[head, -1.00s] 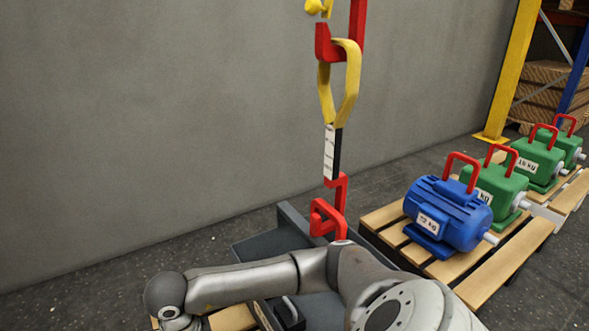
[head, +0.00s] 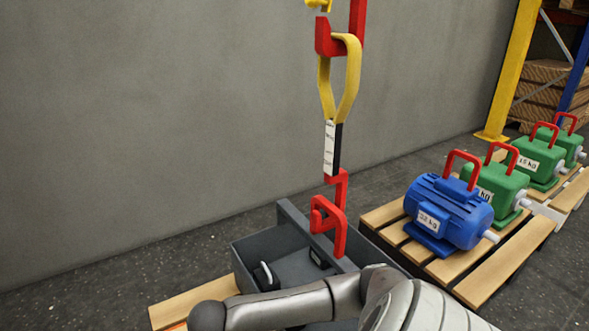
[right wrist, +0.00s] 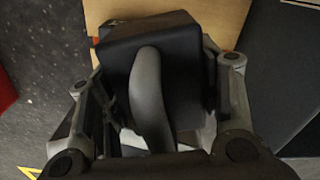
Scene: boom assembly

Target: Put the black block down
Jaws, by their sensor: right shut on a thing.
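In the right wrist view my right gripper (right wrist: 155,120) is shut on a black block (right wrist: 185,60) with a curved grey handle. The block is over or on pale wood; I cannot tell whether it touches. In the head view my right arm crosses the bottom, and its gripper and the held block are outside the picture. My left gripper is in neither view.
A grey open bin (head: 242,264) holds dark pieces, one with a pale handle (head: 266,277). A red hook (head: 330,228) hangs over it from a yellow sling (head: 325,90). A blue motor (head: 447,213) stands on a pallet (head: 520,250) at the right.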

